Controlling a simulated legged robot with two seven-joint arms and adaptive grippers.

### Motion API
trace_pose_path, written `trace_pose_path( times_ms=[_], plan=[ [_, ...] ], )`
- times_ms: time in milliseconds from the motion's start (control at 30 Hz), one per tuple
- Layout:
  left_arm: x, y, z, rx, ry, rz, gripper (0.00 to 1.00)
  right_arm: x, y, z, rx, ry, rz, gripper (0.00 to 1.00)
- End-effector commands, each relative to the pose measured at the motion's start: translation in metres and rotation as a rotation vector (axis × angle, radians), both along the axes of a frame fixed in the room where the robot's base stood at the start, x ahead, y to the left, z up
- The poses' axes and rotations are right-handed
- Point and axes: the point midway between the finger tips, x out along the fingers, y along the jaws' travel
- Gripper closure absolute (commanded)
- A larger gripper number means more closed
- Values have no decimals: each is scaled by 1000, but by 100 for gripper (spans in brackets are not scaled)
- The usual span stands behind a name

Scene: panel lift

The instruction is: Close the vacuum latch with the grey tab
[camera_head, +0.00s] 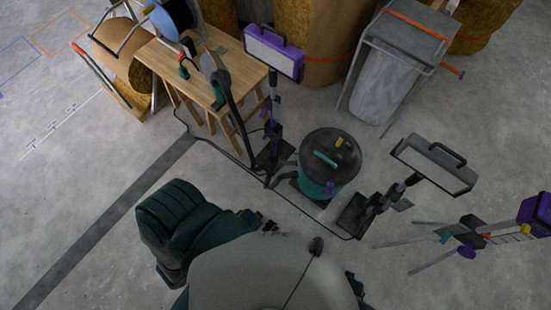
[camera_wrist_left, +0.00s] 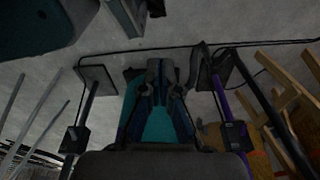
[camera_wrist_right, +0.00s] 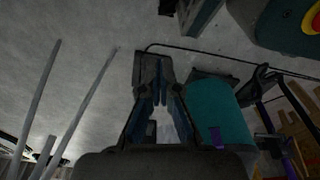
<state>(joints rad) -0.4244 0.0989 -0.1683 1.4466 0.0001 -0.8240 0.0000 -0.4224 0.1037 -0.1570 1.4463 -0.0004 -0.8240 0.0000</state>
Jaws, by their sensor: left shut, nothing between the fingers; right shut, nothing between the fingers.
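The vacuum (camera_head: 313,188) is a teal drum with a black lid, upright on the floor ahead of me. A yellow tab (camera_head: 339,143) is at its far rim and a purple tab (camera_head: 330,187) at its near side. I cannot make out a grey tab. My left gripper (camera_head: 270,226) is shut and empty, short of the vacuum; in the left wrist view the teal drum (camera_wrist_left: 160,126) is behind the fingers. My right gripper (camera_wrist_right: 156,62) is shut and empty; the drum (camera_wrist_right: 213,105) with its purple tab (camera_wrist_right: 216,138) is right of the fingers, apart from them.
Work lamps stand on both sides of the vacuum, one purple (camera_head: 274,54) and one grey (camera_head: 434,163). A black cable (camera_head: 300,212) crosses the floor in front. A wooden bench (camera_head: 207,82) is back left, a grey bin (camera_head: 388,85) back right, a tripod (camera_head: 470,235) at right.

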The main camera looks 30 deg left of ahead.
Motion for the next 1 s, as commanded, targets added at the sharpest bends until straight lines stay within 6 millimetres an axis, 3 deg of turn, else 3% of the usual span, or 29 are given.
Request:
trace_pose_path(
  times_ms=[233,333,433,533,600,667,700,733,833,900,967,1000],
  plan=[
    [-2,-3,-1,-4,2,2,100,-2,5,-1,6,2,4,100],
    [12,10,-8,28,-41,-47,100,17,12,-2,22,-55,8,100],
    [53,43,-26,129,-163,-216,100,70,26,1,58,-219,18,100],
    [121,91,-43,334,-357,-543,100,153,51,24,125,-515,34,100],
    [173,122,-49,526,-497,-843,100,211,70,59,188,-768,46,100],
    [213,140,-51,705,-600,-1122,100,249,84,100,245,-992,53,100],
    [234,148,-52,825,-659,-1310,100,267,92,129,283,-1138,56,100],
    [248,151,-53,916,-698,-1455,100,276,96,152,313,-1246,57,100],
    [277,157,-63,1202,-803,-1928,100,286,104,227,411,-1594,53,100],
    [284,157,-75,1372,-859,-2236,100,276,102,273,473,-1814,44,100],
    [284,158,-87,1491,-905,-2472,100,261,97,305,521,-1979,32,100],
    [281,159,-94,-1520,915,2550,100,249,93,323,549,-2077,25,100]
  ],
)
